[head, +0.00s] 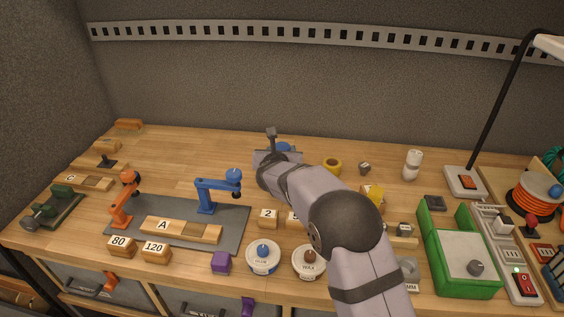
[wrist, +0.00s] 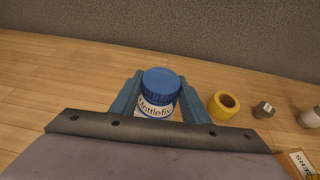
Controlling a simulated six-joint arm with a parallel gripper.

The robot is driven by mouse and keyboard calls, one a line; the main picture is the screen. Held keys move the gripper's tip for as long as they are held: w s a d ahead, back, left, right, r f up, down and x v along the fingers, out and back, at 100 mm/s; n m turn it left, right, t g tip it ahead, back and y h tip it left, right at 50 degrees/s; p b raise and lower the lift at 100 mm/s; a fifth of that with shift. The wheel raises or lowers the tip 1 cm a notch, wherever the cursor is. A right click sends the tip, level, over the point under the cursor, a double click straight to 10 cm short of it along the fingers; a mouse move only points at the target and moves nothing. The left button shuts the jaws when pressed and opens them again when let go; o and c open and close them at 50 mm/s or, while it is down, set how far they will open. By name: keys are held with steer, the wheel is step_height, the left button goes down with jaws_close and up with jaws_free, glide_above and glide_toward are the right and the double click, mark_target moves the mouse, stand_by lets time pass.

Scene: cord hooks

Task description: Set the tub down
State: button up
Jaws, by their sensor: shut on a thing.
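The tub (wrist: 158,92) has a blue lid and a white label reading "Mottlefix". My gripper (wrist: 156,98) is shut on it, with a blue-grey finger on each side of the tub in the wrist view. In the head view, my gripper (head: 283,152) is over the back middle of the bench, and a bit of the blue lid (head: 283,146) shows behind it. The rest of the tub is hidden there by my arm. I cannot tell whether the tub's base touches the wood.
A yellow roll (wrist: 223,106) stands just right of the tub, with a small grey piece (wrist: 264,110) and a white bottle (head: 412,165) farther right. The wooden bench (head: 190,150) is clear to the left. A grey wall rises behind.

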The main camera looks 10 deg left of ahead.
mark_target(282, 146)
steer(key=shift+r, duration=1.95)
